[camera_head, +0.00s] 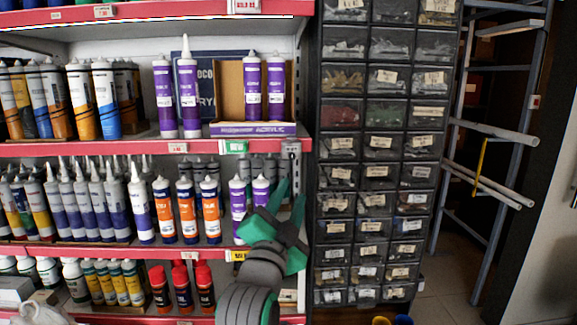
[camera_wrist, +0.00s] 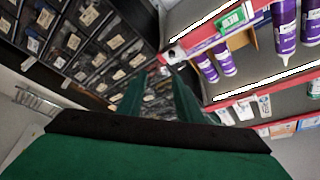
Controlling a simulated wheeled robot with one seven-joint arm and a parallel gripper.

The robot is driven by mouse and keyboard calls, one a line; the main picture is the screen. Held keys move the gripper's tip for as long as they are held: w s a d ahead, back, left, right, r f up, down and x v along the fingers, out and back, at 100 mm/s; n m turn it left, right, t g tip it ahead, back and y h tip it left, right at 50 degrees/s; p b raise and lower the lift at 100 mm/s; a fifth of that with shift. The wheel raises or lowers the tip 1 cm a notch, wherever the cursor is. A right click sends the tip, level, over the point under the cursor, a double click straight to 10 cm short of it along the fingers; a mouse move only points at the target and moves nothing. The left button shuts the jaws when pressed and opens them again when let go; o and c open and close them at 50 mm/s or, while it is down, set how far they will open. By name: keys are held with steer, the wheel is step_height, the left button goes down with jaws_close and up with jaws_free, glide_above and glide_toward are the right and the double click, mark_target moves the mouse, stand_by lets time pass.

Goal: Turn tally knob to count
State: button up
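I cannot make out a tally knob for certain. A small grey fitting (camera_head: 291,149) sits on the shelf's right front post, at the end of the middle red shelf edge. A pale grey piece at the shelf corner, perhaps the same fitting (camera_wrist: 174,55), shows just beyond my fingertips in the wrist view. My gripper (camera_head: 292,190) has green fingers pointing up, below the fitting in the head view. In the wrist view my gripper (camera_wrist: 159,74) shows a gap between its two fingers, with nothing held. Any contact with the fitting cannot be told.
Shelves with red edges (camera_head: 100,149) hold cartridges and bottles on the left. A dark cabinet of small labelled drawers (camera_head: 380,145) stands close right of the post. A metal rack (camera_head: 490,130) stands farther right. Purple tubes (camera_head: 238,200) stand just left of my gripper.

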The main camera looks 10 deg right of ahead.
steer(key=shift+s, duration=0.1)
stand_by(0.5)
steer(key=v, duration=1)
steer(key=shift+s+a, duration=0.2)
steer(key=shift+s, duration=0.05)
steer(key=shift+s+d+f, duration=0.1)
steer(key=shift+f, duration=0.05)
step_height(320, 180, down, 18)
steer(key=a+n+y, duration=0.2)
steer(key=n+y, duration=0.1)
steer(key=n, duration=0.3)
steer(key=s+a+f+n+g+y, duration=0.15)
steer(key=s+f, duration=0.25)
steer(key=f, duration=0.4)
steer(key=s+f+n+y, duration=0.2)
steer(key=s+f+n, duration=0.15)
steer(key=f, duration=0.35)
steer(key=s+f+n+g, duration=0.1)
steer(key=s+f, duration=0.3)
steer(key=s, duration=0.6)
steer(key=s+f+n+g, duration=0.1)
steer(key=s+f, duration=0.4)
steer(key=s, duration=0.5)
steer(key=s+f+g, duration=0.1)
steer(key=s+f, duration=0.3)
steer(key=s, duration=0.6)
steer(key=shift+f+n+y, duration=0.3)
steer(key=shift+n+y, duration=0.05)
steer(key=shift+n, duration=0.05)
